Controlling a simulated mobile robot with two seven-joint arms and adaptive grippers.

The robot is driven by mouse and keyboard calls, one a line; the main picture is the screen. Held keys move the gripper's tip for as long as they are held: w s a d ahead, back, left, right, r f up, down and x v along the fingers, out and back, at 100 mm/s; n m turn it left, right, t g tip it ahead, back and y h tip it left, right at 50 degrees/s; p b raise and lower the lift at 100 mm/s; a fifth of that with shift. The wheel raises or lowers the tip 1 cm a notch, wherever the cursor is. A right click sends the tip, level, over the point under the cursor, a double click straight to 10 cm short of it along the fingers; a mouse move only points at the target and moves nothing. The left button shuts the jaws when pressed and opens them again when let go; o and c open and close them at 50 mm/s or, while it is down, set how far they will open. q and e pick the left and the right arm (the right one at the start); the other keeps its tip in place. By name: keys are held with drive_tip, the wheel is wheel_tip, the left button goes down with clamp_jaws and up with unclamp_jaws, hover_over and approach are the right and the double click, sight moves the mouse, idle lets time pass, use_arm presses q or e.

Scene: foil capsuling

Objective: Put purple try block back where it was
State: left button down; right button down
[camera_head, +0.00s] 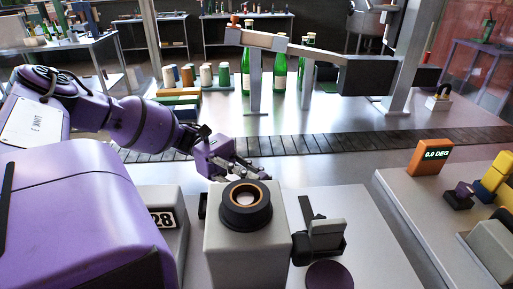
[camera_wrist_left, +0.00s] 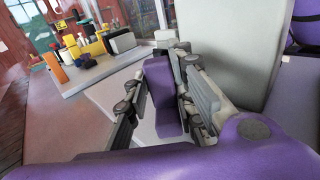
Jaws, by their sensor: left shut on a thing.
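My left gripper (camera_head: 258,174) reaches in from the left, behind the grey housing with the black and brass ring (camera_head: 246,205). In the left wrist view a long purple block (camera_wrist_left: 162,95) sits between its two fingers, which are closed on the block's sides. The block stands out along the fingers, just left of a large pale grey housing (camera_wrist_left: 228,45). In the head view I cannot make out the held block; the fingers and the housing hide it. My right gripper is not in view.
An orange readout showing 0.0 DEG (camera_head: 431,157) stands on the right-hand table, with a small dark purple piece (camera_head: 461,191) and yellow blocks (camera_head: 494,178) near it. A black clamp-like fixture (camera_head: 318,240) is right of the ring housing. A conveyor (camera_head: 330,143) and green bottles (camera_head: 280,80) are behind.

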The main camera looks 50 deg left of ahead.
use_arm(q)
drive_tip(key=shift+f, duration=0.65)
drive_tip(key=shift+a, duration=0.1)
drive_tip(key=c, duration=1.5)
unclamp_jaws()
